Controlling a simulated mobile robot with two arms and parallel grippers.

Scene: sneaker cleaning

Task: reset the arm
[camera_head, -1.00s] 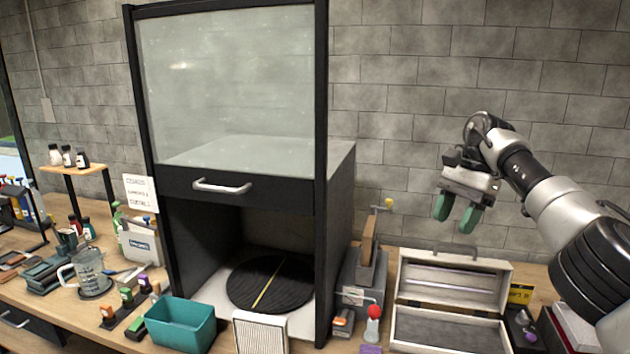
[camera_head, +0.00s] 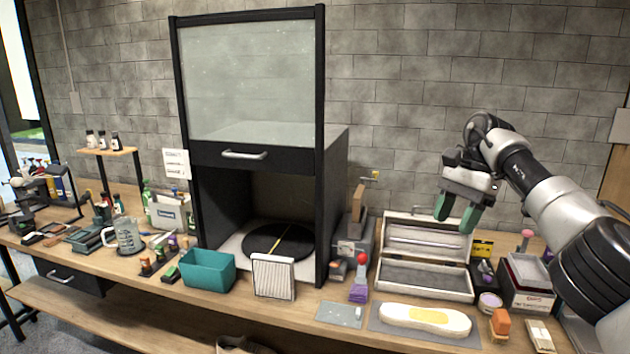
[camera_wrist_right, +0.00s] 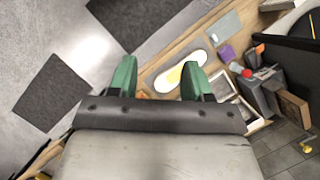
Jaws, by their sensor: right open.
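My right gripper (camera_head: 457,213) has green fingertips and hangs in the air above the open metal case at the right of the head view. Its fingers stand apart with nothing between them. The right wrist view shows the same open gripper (camera_wrist_right: 159,80) over the bench edge. My right arm comes in from the right edge of the head view. My left gripper shows in neither view.
Below the gripper are the open case (camera_head: 425,278) and a white sole-shaped piece (camera_head: 425,319) with a yellow patch. A black cabinet (camera_head: 335,205) with a raised glass front stands left. A teal bin (camera_head: 208,270) sits before it. Air around the gripper is clear.

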